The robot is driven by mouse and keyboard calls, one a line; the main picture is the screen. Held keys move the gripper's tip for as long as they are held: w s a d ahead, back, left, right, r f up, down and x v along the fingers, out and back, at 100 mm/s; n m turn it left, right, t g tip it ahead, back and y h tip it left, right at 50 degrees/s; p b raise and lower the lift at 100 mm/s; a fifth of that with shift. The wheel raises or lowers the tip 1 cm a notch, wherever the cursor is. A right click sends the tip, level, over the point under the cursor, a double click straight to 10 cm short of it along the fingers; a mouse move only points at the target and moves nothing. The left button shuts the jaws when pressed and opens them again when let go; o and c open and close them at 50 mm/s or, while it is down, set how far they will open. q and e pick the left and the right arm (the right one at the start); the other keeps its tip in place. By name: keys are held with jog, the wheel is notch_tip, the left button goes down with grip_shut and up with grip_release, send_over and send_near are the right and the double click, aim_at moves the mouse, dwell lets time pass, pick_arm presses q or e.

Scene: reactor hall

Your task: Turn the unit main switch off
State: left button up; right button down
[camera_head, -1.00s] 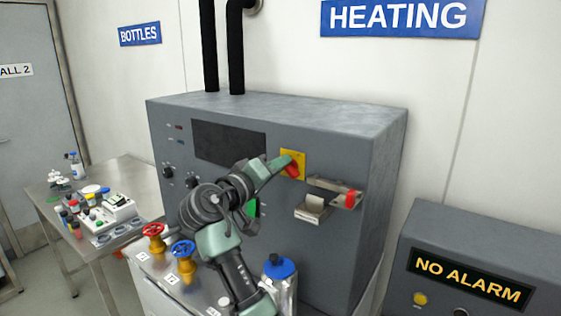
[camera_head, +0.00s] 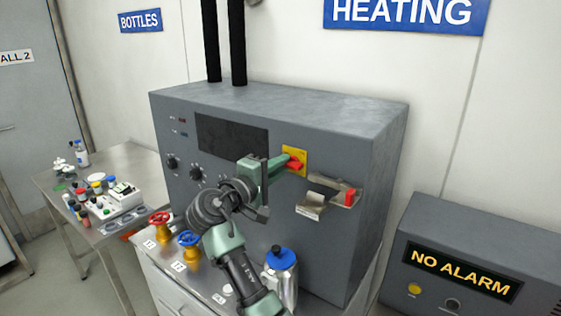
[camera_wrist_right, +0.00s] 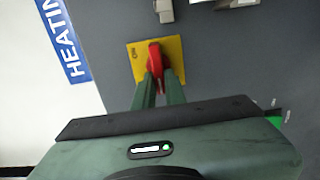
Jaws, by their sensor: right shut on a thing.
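The unit main switch is a red handle (camera_head: 294,162) on a yellow plate (camera_head: 301,155), on the front of the grey heating unit (camera_head: 330,150). In the head view the handle lies roughly level. My right gripper (camera_head: 284,162) is shut on the red handle. In the right wrist view, its two green fingers (camera_wrist_right: 159,88) close around the red handle (camera_wrist_right: 155,60) in front of the yellow plate (camera_wrist_right: 174,48). The fingers hide part of the handle. My left gripper is not in view.
A metal latch or drawer with a red part (camera_head: 349,196) sits right of the switch. A side table (camera_head: 125,180) is at left, a NO ALARM box (camera_head: 460,272) at right.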

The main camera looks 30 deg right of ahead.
jog(key=shift+r, duration=0.1)
dwell(0.4)
jog(key=c, duration=1.5)
grip_release()
jog(key=shift+o, duration=0.2)
jog(key=b+v, duration=0.4)
jog(key=v, duration=0.4)
jog(key=shift+d, duration=0.1)
jog(key=shift+f, duration=0.2)
